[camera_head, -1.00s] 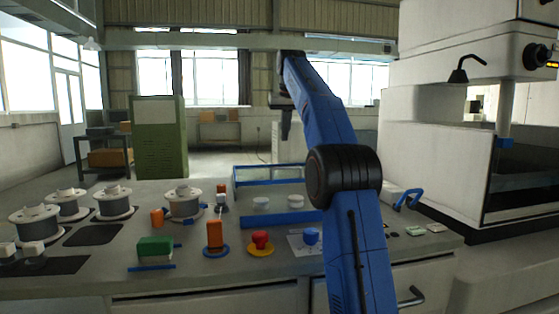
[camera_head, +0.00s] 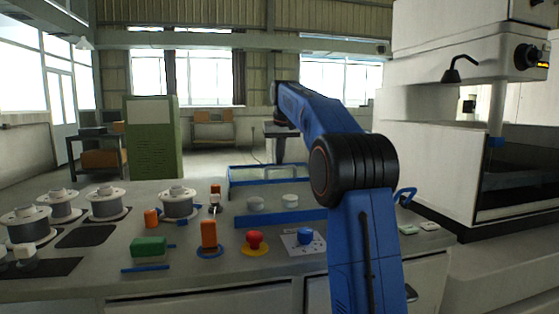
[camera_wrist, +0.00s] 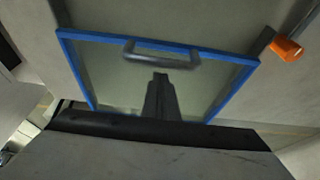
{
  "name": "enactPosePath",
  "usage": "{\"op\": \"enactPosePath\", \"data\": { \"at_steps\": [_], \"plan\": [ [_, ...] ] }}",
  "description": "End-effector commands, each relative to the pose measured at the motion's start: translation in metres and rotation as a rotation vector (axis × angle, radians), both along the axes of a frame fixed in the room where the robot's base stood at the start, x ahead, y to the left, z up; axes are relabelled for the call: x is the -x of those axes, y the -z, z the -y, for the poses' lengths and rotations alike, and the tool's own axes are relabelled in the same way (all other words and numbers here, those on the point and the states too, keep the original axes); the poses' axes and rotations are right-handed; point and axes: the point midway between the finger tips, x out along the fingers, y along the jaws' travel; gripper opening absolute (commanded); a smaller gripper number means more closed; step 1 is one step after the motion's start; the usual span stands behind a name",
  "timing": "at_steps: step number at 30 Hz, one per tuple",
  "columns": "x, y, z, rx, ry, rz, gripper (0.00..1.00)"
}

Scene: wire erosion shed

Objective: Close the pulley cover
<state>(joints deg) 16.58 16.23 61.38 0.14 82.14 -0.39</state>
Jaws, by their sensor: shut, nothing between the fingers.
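The pulley cover (camera_head: 250,183), a clear panel in a blue frame, stands raised at the back of the bench in the head view. In the wrist view the blue-framed cover (camera_wrist: 85,82) fills the middle, with a dark grey handle (camera_wrist: 160,46) along one edge. Two pale pulleys (camera_head: 255,203) sit in front of it, with a blue bar (camera_head: 268,219) nearer me. My gripper (camera_head: 279,158) points down on the cover's far side. In the wrist view my gripper (camera_wrist: 160,78) is shut and empty, in front of the panel and near the handle; contact cannot be told.
Several wire spools (camera_head: 178,202) stand at the left. A large white machine (camera_head: 430,160) rises at the right.

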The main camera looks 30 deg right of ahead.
Motion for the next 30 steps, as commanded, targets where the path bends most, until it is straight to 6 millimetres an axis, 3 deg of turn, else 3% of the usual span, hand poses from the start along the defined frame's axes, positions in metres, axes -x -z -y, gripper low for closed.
{"op": "enactPosePath", "data": {
  "at_steps": [20,26,30],
  "plan": [
    [0.011,0.001,-0.003,0.0,0.0,0.0,0.0],
    [0.034,0.0,-0.01,0.0,0.0,0.0,0.0],
    [0.062,0.0,-0.018,0.0,0.0,0.0,0.0]
  ]
}}
